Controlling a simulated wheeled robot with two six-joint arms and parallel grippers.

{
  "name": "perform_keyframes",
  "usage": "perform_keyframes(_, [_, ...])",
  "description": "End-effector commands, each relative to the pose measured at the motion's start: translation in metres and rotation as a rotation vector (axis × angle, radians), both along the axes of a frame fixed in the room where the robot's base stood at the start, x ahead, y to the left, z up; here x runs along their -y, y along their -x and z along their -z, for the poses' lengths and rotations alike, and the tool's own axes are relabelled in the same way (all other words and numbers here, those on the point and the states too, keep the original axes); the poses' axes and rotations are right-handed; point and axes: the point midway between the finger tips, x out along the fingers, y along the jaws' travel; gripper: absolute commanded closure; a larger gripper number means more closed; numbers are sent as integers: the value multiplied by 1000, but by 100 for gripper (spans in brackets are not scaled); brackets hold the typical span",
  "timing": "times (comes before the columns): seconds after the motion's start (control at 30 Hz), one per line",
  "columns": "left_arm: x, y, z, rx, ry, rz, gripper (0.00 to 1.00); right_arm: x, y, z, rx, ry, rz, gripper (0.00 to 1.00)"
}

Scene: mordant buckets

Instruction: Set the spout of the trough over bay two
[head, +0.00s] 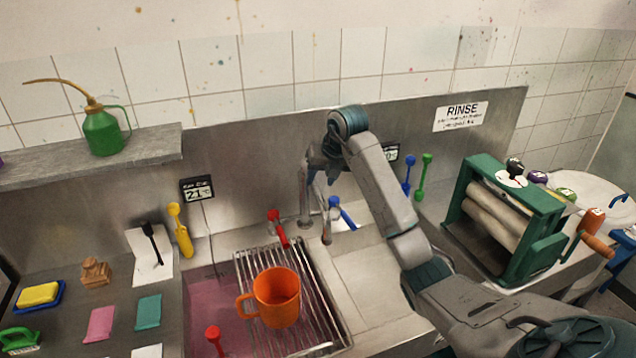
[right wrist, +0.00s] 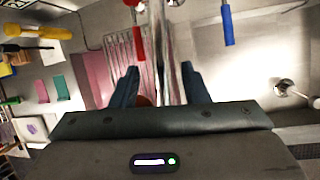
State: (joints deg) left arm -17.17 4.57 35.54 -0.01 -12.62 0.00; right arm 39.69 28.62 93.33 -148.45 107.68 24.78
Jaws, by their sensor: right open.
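The trough's metal spout (head: 326,228) stands by the back wall between a red tap lever (head: 278,228) and a blue tap lever (head: 342,213). Its end hangs near the line between the left bay (head: 205,290), which has pink liquid, and the pale right bay (head: 375,285). No bay number is readable. My right gripper (head: 319,180) is open at the spout. In the right wrist view the spout (right wrist: 158,45) runs between the parted fingers (right wrist: 160,88); contact is not clear. My left gripper is not in view.
A wire rack (head: 318,320) with an orange mug (head: 277,298) lies over the left bay. A green-framed roller press (head: 510,220) stands right. A drain fitting (right wrist: 283,88) shows in the right wrist view. Sponges and cards crowd the left counter.

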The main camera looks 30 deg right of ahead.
Motion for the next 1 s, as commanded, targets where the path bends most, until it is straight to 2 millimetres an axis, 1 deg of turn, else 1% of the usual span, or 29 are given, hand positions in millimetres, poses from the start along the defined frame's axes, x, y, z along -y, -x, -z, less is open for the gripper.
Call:
perform_keyframes(0.03, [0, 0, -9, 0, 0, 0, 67, -1, -3, 5, -5, -2, -1, 59])
perform_keyframes(0.23, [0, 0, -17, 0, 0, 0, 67, -2, -13, 27, -2, 0, -1, 59])
perform_keyframes(0.4, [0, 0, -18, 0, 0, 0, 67, -2, -15, 33, 0, 0, -1, 59])
perform_keyframes(0.6, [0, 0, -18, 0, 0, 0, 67, -2, -15, 33, 1, 1, -1, 59])
perform_keyframes(0.77, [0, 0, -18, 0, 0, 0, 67, -2, -15, 33, 1, 1, -1, 90])
perform_keyframes(0.8, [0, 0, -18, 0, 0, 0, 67, -2, -15, 33, 1, 1, -1, 98])
perform_keyframes(0.83, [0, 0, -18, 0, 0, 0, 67, -2, -15, 33, 1, 1, -1, 100])
perform_keyframes(1.0, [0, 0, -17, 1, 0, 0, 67, -1, -15, 33, 1, 1, -1, 100])
